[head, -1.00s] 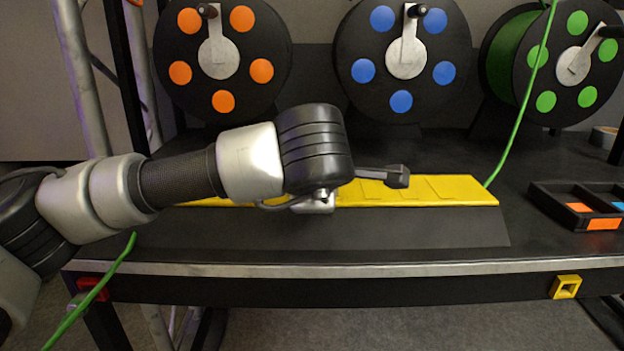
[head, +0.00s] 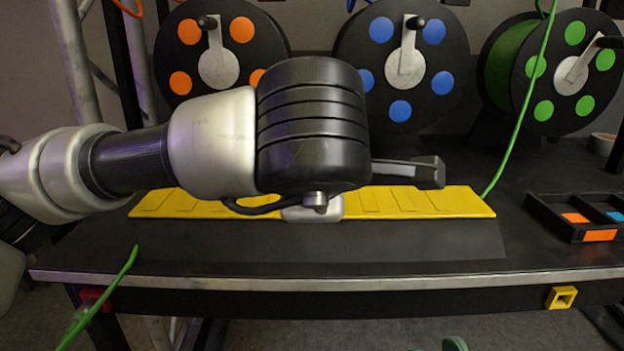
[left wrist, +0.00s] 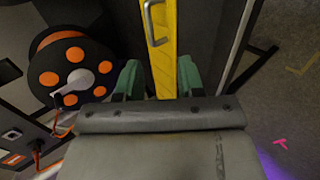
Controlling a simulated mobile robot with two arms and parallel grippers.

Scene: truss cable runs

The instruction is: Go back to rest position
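My left arm comes in from the left in the head view, its wrist in front of a long yellow strip (head: 465,203) lying on the table. My left gripper (left wrist: 158,80) shows in the left wrist view with its two green fingers apart and nothing held between them. The yellow strip, with a metal handle (left wrist: 148,22), appears beyond the fingers. In the head view, the wrist hides the strip's middle. Small dark green shapes (head: 455,343) at the bottom edge may be my right gripper; too little shows to tell its state.
A green cable (head: 522,105) runs from the green-dotted reel (head: 540,70) to the strip's right end. Another green cable end (head: 125,268) rises near a red clip (head: 95,298) at front left. A yellow clip (head: 562,297) is on the front edge. A divided tray (head: 575,217) sits right.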

